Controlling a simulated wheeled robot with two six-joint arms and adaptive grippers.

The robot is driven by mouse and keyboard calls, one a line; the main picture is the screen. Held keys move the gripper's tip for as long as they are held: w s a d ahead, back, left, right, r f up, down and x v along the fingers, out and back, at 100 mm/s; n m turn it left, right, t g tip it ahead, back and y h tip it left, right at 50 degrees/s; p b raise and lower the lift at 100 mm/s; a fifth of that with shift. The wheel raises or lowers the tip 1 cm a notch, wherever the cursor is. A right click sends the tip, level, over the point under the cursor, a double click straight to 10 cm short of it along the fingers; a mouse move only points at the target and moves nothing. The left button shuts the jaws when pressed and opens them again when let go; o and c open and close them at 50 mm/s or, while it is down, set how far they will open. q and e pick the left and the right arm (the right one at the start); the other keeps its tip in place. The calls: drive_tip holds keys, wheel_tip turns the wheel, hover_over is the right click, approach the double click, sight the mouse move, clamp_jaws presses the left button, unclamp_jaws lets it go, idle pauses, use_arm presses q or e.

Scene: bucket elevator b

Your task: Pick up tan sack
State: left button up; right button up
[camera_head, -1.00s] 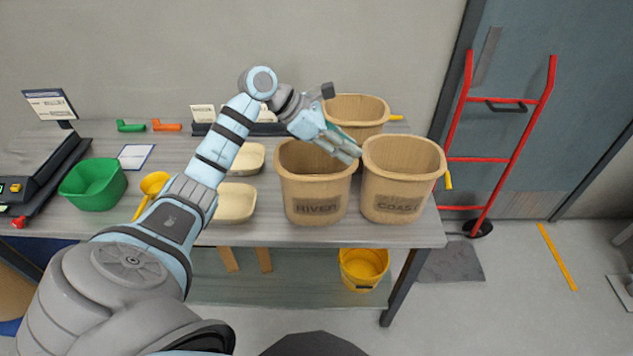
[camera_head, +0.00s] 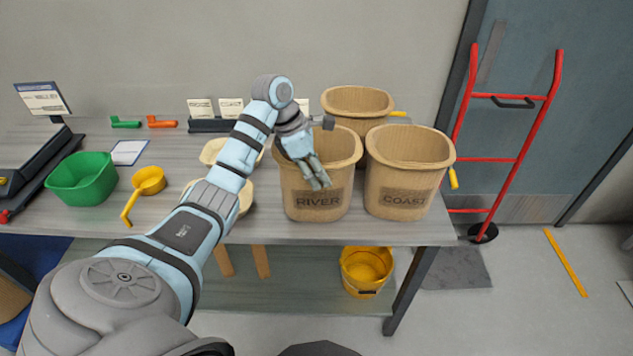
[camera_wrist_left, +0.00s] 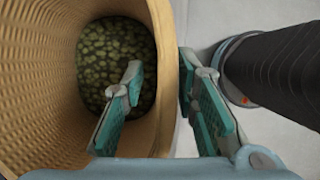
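No tan sack can be made out for certain; a brown rounded object (camera_head: 12,303), cut off at the lower left edge, is too little shown to identify. My left gripper (camera_head: 320,182) is at the front of the tan RIVER bin (camera_head: 304,215). In the left wrist view the gripper (camera_wrist_left: 166,95) is open. One finger shows over the inside of a tan bin (camera_wrist_left: 40,80), the other outside its rim; contact cannot be told. Green beans or pellets (camera_wrist_left: 112,55) lie in that bin. My right gripper is not in view.
The COAST bin (camera_head: 403,205) stands right of RIVER, with another tan bin (camera_head: 357,100) behind. A green tub (camera_head: 82,182) and yellow scoop (camera_head: 148,182) are left on the table. A yellow bucket (camera_head: 366,270) sits below. A red hand truck (camera_head: 495,159) stands right.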

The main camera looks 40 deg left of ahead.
use_arm(q)
clamp_jaws()
drive_tip(key=shift+w+r, duration=0.1)
idle(0.4)
